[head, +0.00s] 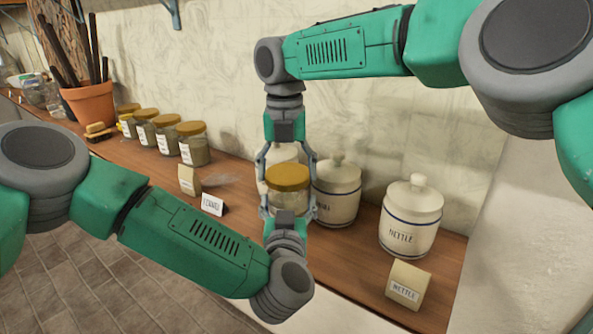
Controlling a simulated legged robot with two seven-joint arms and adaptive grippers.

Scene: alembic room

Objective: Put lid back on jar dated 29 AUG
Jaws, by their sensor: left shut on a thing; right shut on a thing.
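A glass jar (289,201) with a golden-brown lid (288,176) is at the middle of the head view, above the wooden counter. The lid sits at the jar's mouth; I cannot tell whether it is fully seated. My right gripper (287,170) reaches down from above, shut on the lid with one finger at each side. My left gripper (289,212) comes from below, shut on the jar's glass body. No date is readable on this jar. Several similar lidded jars (194,150) stand in a row at the left, their labels too small to read.
White canisters stand behind and right of the jar, one marked NETTLE (410,222). A small NETTLE packet (408,285) is at the counter's right end. A dark-based card (213,205) and a paper packet (189,180) are left of the jar. A terracotta pot (91,104) stands far left.

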